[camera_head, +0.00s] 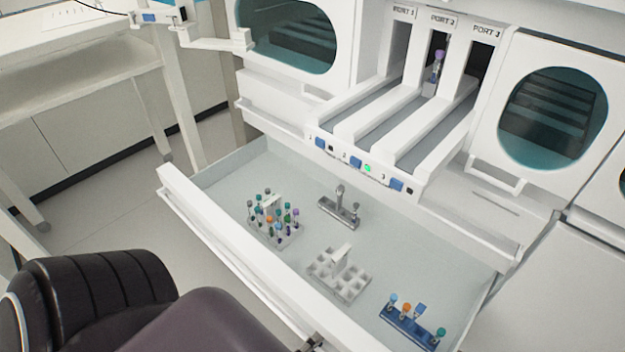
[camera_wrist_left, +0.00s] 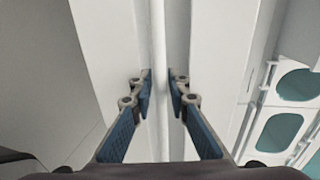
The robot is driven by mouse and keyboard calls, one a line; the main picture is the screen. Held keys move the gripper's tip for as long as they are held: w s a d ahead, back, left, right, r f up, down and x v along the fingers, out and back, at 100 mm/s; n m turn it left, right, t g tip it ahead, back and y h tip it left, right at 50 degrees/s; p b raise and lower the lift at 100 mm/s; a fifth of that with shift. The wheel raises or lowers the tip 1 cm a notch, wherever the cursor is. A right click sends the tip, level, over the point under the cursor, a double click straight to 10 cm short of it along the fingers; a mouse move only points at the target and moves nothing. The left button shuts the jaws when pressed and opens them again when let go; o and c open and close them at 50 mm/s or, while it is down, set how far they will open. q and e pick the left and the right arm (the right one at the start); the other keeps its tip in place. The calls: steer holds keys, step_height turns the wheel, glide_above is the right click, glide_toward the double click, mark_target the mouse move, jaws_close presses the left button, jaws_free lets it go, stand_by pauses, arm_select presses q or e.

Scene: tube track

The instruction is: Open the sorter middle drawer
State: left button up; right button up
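The sorter middle drawer (camera_head: 222,248) stands pulled far out below the three ports, and its inside floor is open to view. A long white handle bar (camera_head: 205,232) runs along its front. My left gripper (camera_head: 316,343) is at the drawer front at the bottom edge, mostly cut off and hidden by my dark arm. In the left wrist view, the fingers of my left gripper (camera_wrist_left: 160,92) lie on both sides of the white handle bar (camera_wrist_left: 159,45), close against it. My right gripper is in neither view.
The drawer holds a rack of coloured tubes (camera_head: 274,230), a grey metal rack (camera_head: 340,209), a pale empty rack (camera_head: 338,275) and a blue rack (camera_head: 412,328). A tube (camera_head: 436,70) stands in port 2. A white table (camera_head: 75,65) is at left; the floor between is clear.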

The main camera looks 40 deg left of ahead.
arm_select(q)
steer(key=s+r, duration=0.2)
steer(key=s, duration=0.9)
steer(key=shift+s+a+r, duration=0.2)
steer(key=shift+s+a, duration=0.05)
steer(key=shift+s, duration=0.15)
